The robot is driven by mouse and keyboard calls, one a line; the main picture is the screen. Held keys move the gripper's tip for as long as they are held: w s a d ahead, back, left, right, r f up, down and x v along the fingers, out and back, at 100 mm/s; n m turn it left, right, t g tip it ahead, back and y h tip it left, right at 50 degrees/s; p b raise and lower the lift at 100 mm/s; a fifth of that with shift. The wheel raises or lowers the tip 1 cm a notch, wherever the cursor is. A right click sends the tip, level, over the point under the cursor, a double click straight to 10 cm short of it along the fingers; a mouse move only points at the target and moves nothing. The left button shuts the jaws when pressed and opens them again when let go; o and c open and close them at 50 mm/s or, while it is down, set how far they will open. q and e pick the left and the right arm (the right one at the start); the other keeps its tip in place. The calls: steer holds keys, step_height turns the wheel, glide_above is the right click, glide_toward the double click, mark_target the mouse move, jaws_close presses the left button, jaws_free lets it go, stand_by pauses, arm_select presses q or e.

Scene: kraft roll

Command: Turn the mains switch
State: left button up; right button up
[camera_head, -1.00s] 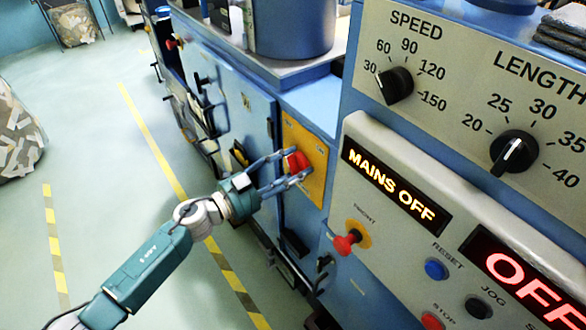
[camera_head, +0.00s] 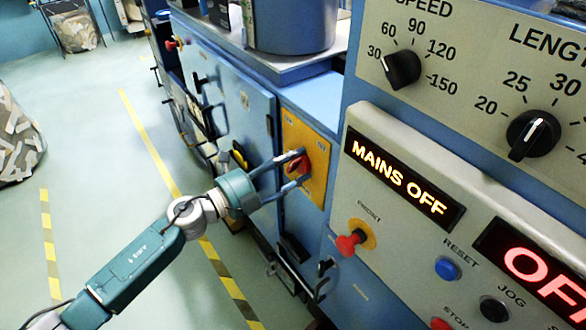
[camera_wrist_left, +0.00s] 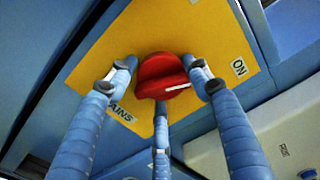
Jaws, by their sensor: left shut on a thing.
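The mains switch is a red rotary knob (camera_head: 297,164) on a yellow plate (camera_head: 318,185), set in the blue machine side. It also shows in the left wrist view (camera_wrist_left: 160,72), with a white mark on its lower right part and an "ON" label (camera_wrist_left: 239,67) to its right. My left gripper (camera_head: 300,166) is shut on the knob, with fingers on both sides of it and a third finger below. In the wrist view its fingertips (camera_wrist_left: 163,75) flank the knob. A lit display (camera_head: 402,177) reads "MAINS OFF". My right gripper is not in view.
To the right is a control panel with a red front knob (camera_head: 350,241), a blue reset button (camera_head: 447,268) and a black jog button (camera_head: 494,308). Speed (camera_head: 402,69) and length (camera_head: 533,135) dials sit above. Open floor (camera_head: 90,160) lies left.

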arm_select(q)
steer(key=m, duration=0.2)
steer(key=m+b, duration=0.1)
steer(key=shift+w+a+r, duration=0.2)
steer(key=shift+w+r, duration=0.1)
steer(key=shift+r, duration=0.05)
steer(key=shift+r+m, duration=0.1)
steer(key=shift+m, duration=0.3)
steer(key=shift+r, duration=0.1)
steer(key=o, duration=1.1)
steer(key=shift+s+f, duration=0.1)
steer(key=shift+f, duration=0.15)
steer(key=shift+s, duration=0.1)
steer(key=v, duration=1.2)
